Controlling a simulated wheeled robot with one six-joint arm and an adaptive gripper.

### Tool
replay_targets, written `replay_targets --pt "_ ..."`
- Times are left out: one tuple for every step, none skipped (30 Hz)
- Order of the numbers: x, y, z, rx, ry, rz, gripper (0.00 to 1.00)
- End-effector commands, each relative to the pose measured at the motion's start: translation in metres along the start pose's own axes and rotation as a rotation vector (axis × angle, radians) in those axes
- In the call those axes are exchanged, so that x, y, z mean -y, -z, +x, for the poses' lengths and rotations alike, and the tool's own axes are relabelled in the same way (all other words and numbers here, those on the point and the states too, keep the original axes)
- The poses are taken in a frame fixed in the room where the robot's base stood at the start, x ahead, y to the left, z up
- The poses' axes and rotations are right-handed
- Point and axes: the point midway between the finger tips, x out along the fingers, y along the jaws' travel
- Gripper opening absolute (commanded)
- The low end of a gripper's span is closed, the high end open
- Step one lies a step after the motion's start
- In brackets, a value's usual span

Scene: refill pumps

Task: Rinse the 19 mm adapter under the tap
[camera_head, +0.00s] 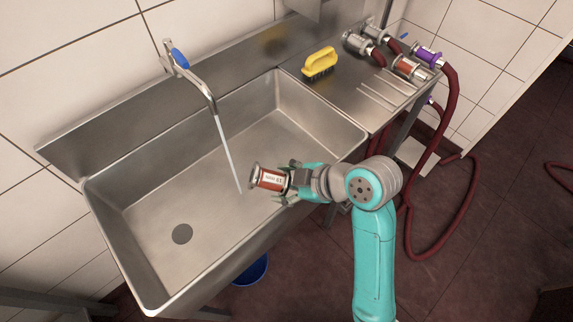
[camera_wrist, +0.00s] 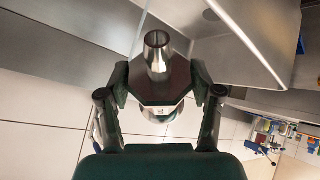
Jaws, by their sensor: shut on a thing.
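The adapter (camera_head: 269,178), a metal piece with an orange-red band and a white label that seems to read 19, is held in my gripper (camera_head: 291,182) over the right front part of the sink. In the wrist view the adapter (camera_wrist: 157,52) shows as a shiny metal tube between the two fingers of my gripper (camera_wrist: 157,85). The tap (camera_head: 190,72) with a blue handle is on the back wall. A stream of water (camera_head: 228,155) falls from its spout into the sink. The adapter is to the right of the stream, apart from it.
The steel sink (camera_head: 140,245) has a round drain (camera_head: 182,234) at lower left. A yellow brush (camera_head: 320,64) stands on the drainboard (camera_head: 345,85) to the right, with several metal couplings (camera_head: 408,67) and dark red hoses (camera_head: 447,110). A blue bucket (camera_head: 252,270) is under the sink.

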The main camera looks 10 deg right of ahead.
Motion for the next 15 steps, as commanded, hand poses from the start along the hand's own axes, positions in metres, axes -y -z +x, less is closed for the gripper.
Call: replay_targets --pt "0.001 0.001 -0.001 -0.004 0.000 -0.003 0.16" --pt "0.001 0.002 0.000 -0.004 0.000 -0.004 0.16" --pt "0.001 0.002 0.001 -0.005 0.000 -0.004 0.16" --pt "0.000 0.003 0.002 -0.005 0.000 -0.004 0.16" --pt "-0.001 0.003 0.004 -0.005 0.000 -0.004 0.16" --pt "-0.002 0.003 0.006 -0.005 0.001 -0.004 0.16" --pt "-0.003 0.004 0.008 -0.005 0.001 -0.004 0.16" --pt "-0.004 0.004 0.010 -0.005 0.001 -0.004 0.16" --pt "-0.005 0.005 0.013 -0.005 0.002 -0.004 0.16" --pt "-0.006 0.005 0.015 -0.005 0.002 -0.004 0.16" --pt "-0.007 0.006 0.017 -0.004 0.002 -0.004 0.16" --pt "-0.009 0.007 0.020 -0.005 0.002 -0.004 0.16" --pt "-0.011 0.008 0.022 -0.005 0.001 -0.004 0.16" --pt "-0.012 0.009 0.025 -0.005 0.001 -0.005 0.16" --pt "-0.013 0.009 0.028 -0.005 0.001 -0.004 0.16"
